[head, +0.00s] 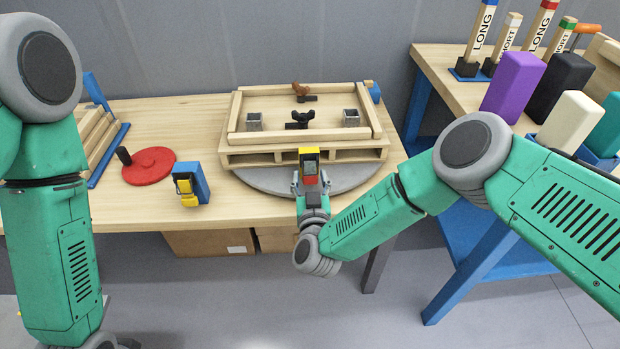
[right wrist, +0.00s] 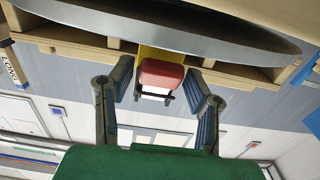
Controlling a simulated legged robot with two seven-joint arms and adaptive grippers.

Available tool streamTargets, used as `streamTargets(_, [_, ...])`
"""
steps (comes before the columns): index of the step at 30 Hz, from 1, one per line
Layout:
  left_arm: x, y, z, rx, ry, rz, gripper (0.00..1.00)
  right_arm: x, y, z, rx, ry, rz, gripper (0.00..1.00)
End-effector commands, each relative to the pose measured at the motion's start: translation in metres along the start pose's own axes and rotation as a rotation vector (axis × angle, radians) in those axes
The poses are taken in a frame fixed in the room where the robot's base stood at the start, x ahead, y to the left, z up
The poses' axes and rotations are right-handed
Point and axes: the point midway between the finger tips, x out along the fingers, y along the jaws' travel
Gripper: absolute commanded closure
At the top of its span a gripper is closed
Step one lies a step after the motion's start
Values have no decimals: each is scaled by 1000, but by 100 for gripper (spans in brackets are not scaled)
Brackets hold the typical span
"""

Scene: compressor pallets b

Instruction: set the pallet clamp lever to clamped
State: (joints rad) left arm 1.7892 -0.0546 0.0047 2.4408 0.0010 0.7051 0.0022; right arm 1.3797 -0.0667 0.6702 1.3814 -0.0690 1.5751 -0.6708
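A wooden pallet (head: 245,158) with a raised wooden frame stands on a round grey turntable disc (head: 262,180) on the bench. At the pallet's front edge is the clamp lever (head: 309,168), a yellow piece with a red block and dark parts. In the right wrist view the red block of the lever (right wrist: 161,74) sits between the fingers, with a gap on both sides. My right gripper (head: 311,186) is open around it from the front; it also shows in the right wrist view (right wrist: 160,90). My left gripper is out of view; only its arm shows.
A blue and yellow block (head: 200,182) and a red disc with a black knob (head: 150,165) stand left of the pallet. A wooden rack (head: 95,130) is further left. A second bench (head: 440,75) at the right holds coloured blocks.

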Motion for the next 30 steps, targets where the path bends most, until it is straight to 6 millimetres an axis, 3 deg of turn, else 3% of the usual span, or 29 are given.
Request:
streamTargets(1, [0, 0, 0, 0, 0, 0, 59, 0, 0, 0, 0, 0, 0, 78])
streamTargets(3, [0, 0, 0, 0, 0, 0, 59, 0, 0, 0, 0, 0, 0, 96])
streamTargets(8, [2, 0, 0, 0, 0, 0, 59, 0, -1, 1, 0, 8, -1, 96])
streamTargets(18, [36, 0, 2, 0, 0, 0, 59, 6, -2, 8, 0, 188, -2, 96])
streamTargets(29, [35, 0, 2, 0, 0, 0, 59, 7, -1, 5, 1, 206, -3, 96])
streamTargets(30, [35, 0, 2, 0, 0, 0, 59, 7, -1, 5, 1, 206, -3, 57])
